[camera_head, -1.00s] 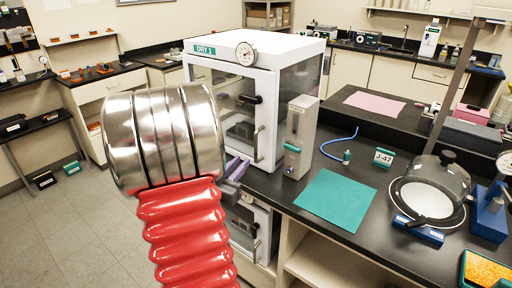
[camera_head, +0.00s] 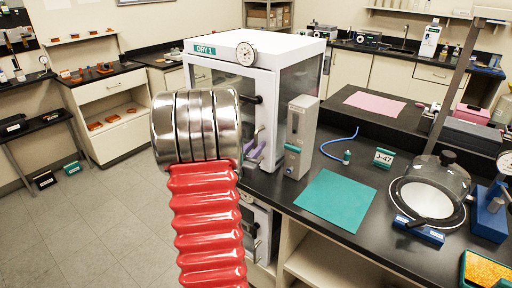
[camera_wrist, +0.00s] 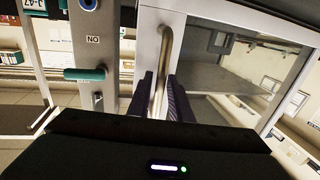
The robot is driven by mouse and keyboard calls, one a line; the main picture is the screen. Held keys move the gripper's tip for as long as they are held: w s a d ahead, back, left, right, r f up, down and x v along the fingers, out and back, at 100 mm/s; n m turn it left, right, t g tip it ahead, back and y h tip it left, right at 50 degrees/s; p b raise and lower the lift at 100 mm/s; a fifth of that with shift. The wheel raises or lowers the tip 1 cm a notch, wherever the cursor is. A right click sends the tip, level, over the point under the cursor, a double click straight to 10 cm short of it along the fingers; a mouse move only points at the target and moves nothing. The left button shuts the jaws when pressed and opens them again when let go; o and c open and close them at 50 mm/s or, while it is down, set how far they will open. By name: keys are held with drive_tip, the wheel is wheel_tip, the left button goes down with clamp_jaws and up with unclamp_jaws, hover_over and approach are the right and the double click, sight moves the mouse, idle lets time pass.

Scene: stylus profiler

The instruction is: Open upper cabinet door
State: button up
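The upper cabinet (camera_head: 284,46) is a white box labelled DRY 1, with a round dial on top, standing on the black bench. Its glass-paned door (camera_wrist: 255,60) looks closed. The door's upright metal handle (camera_wrist: 165,45) runs down between my gripper's two purple fingers in the wrist view. My gripper (camera_wrist: 160,95) is open around the handle, with a gap visible beside the bar; I cannot tell whether either finger touches it. In the head view, my gripper (camera_head: 253,151) shows at the door front, partly hidden by my red and metal arm.
A grey upright box with a teal lever (camera_head: 301,135) stands close to the right of the door; it shows at left in the wrist view (camera_wrist: 88,45). A lower white cabinet (camera_head: 262,232) sits beneath. A teal mat (camera_head: 338,199) lies farther right.

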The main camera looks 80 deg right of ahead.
drive_tip(key=shift+c, duration=0.6)
clamp_jaws()
drive_tip(key=shift+a, duration=0.15)
